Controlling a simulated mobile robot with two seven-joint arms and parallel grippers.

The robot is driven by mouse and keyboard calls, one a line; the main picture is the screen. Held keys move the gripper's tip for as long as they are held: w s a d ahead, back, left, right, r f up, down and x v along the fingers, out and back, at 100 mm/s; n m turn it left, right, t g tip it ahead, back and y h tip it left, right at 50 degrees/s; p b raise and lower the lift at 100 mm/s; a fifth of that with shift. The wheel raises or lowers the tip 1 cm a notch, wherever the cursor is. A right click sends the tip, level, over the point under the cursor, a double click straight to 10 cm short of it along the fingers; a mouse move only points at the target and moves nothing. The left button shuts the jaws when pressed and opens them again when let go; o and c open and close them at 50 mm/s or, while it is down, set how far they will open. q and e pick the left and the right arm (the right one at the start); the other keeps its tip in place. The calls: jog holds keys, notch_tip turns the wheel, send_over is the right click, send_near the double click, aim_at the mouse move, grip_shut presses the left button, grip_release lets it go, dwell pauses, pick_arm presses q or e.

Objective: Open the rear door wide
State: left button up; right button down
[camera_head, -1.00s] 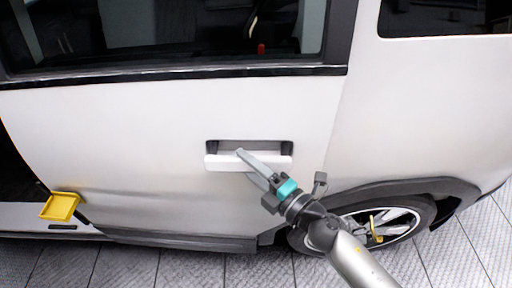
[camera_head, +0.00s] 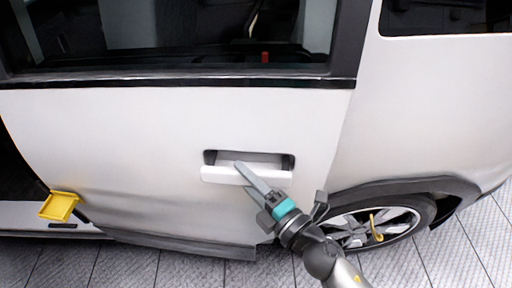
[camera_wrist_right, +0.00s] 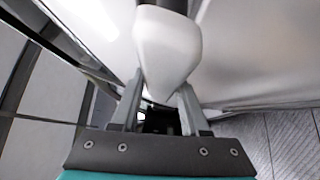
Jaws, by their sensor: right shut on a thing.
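The white rear door (camera_head: 120,140) fills the left and middle of the head view, with a dark window above. Its rear edge stands a little out from the body panel behind it. The white door handle (camera_head: 222,175) sits in a dark recess. My right gripper (camera_head: 240,168) is shut on the handle. In the right wrist view the handle (camera_wrist_right: 168,50) shows end-on between the two fingers of the gripper (camera_wrist_right: 160,95). My left gripper is not in view.
A yellow tray-like piece (camera_head: 58,206) sits on the sill at the left, by a dark opening. The rear wheel (camera_head: 375,228) and its dark arch are right of the door. Grey tiled floor (camera_head: 120,268) lies below, clear along the car.

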jog(key=shift+s+a+f, duration=0.1)
jog(key=shift+s+f, duration=0.05)
jog(key=shift+s, duration=0.55)
jog(key=shift+s+a+f+b, duration=0.1)
jog(key=shift+s+b, duration=0.2)
jog(key=shift+s, duration=0.2)
jog(key=shift+s+a+m+t+h+b, duration=0.2)
jog(key=shift+s+m+h+b, duration=0.1)
jog(key=shift+s, duration=0.5)
jog(key=shift+s+a+m+t+h+b, duration=0.2)
jog(key=shift+s+h+b, duration=0.1)
jog(key=shift+s, duration=0.5)
